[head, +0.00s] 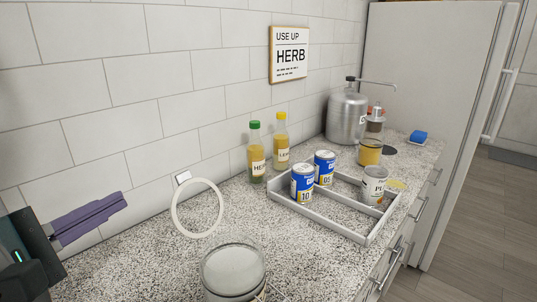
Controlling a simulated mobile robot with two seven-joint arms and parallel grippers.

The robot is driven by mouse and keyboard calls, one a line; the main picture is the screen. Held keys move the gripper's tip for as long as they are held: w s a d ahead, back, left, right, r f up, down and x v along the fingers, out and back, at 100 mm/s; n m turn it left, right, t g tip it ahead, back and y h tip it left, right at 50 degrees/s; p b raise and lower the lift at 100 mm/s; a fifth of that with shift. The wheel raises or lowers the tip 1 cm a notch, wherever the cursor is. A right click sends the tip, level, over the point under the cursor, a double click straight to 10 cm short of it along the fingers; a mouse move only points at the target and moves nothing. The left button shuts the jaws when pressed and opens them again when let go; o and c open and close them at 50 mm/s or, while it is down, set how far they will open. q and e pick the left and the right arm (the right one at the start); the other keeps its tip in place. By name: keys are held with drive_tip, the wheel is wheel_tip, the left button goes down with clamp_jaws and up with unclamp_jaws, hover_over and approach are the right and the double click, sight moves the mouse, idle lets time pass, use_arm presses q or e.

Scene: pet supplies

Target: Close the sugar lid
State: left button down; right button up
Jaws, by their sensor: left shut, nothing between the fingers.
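A round glass jar (233,270) with pale grey contents stands at the bottom of the head view, its lower part cut off by the frame edge. It appears to be the sugar jar; no sugar label is readable. Behind it a white ring (176,214) stands upright, with a small white tab at its top; it looks like the raised lid. The counter shows through its middle. Whether the ring joins the jar is not clear. My left gripper (123,199), with purple fingers, is shut and empty, left of the ring and apart from it. My right gripper is not in view.
Two bottles (257,156) stand by the tiled wall. A steel dispenser (347,118) and an amber jar (369,153) stand farther back. Speckled counter between ring and tray is clear.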

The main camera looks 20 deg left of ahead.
sight(194, 203)
use_arm(q)
drive_tip(key=w+f, duration=0.1)
drive_tip(key=w, duration=0.8)
drive_tip(key=d+p, duration=0.1)
drive_tip(key=d+r+p, duration=0.1)
drive_tip(key=s+d+p, duration=0.1)
drive_tip(key=shift+d+r, duration=0.15)
drive_tip(key=shift+d, duration=0.15)
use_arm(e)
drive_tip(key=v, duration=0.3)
use_arm(q)
drive_tip(key=shift+s+d+r, duration=0.1)
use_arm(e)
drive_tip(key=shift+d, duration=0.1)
